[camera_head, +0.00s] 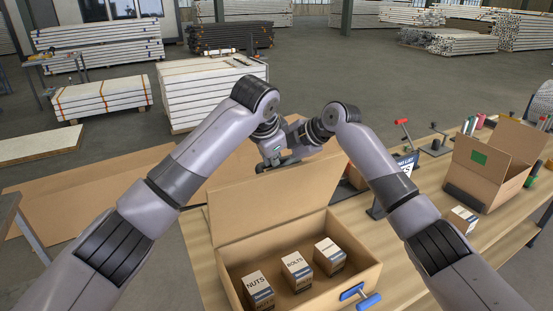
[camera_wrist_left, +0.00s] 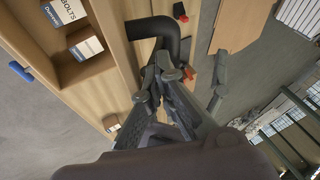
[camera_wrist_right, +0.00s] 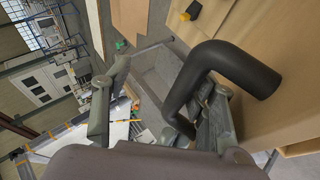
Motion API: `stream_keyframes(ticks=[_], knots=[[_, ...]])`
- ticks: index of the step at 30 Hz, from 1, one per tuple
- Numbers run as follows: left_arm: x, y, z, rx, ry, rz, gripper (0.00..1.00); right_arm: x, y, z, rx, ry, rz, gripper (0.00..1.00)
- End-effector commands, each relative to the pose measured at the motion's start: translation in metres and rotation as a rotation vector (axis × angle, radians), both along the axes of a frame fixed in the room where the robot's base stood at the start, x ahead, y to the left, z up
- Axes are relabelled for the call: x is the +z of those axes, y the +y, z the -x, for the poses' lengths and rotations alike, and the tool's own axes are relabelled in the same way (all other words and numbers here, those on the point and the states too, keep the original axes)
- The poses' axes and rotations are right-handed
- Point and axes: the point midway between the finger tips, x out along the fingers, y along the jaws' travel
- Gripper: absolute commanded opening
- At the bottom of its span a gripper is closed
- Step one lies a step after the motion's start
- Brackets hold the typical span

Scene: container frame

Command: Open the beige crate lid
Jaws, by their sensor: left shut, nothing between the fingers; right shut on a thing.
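The beige crate (camera_head: 370,272) stands on the wooden bench. Its lid (camera_head: 265,205) is raised and stands up at the back, leaving the inside open to view. A black bent handle (camera_wrist_right: 235,68) is on the lid; it also shows in the left wrist view (camera_wrist_left: 165,28). My right gripper (camera_wrist_right: 190,112) is shut on this handle. My left gripper (camera_wrist_left: 170,75) is shut and empty, close beside the handle. In the head view my left gripper (camera_head: 270,155) is at the lid's top edge; the right gripper's fingers are largely hidden there.
Small boxes, including nuts (camera_head: 258,290) and bolts (camera_head: 297,270), stand inside the crate. A blue handle (camera_head: 360,295) is on its front. A cardboard box (camera_head: 490,165), a small carton (camera_head: 461,219) and red-handled clamps (camera_head: 404,124) are on the bench to the right.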

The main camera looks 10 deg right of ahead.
Motion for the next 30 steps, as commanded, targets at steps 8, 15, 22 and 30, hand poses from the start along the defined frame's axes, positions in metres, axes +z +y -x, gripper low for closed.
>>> stream_keyframes(ticks=[8,15,22,30], knots=[[0.0,0.0,0.0,0.001,0.0,0.001,0.0,-0.012,0.001,0.002,-0.001,0.021,0.003,0.36],[0.0,0.0,0.0,0.0,0.0,0.001,0.0,-0.012,0.0,0.002,-0.003,0.023,0.002,0.36],[0.0,0.0,0.0,0.0,0.0,0.001,0.0,-0.011,-0.001,0.002,-0.005,0.023,0.001,0.36],[0.0,0.0,0.0,0.0,0.0,0.001,0.0,-0.003,-0.009,0.007,-0.009,0.02,0.001,0.36]])
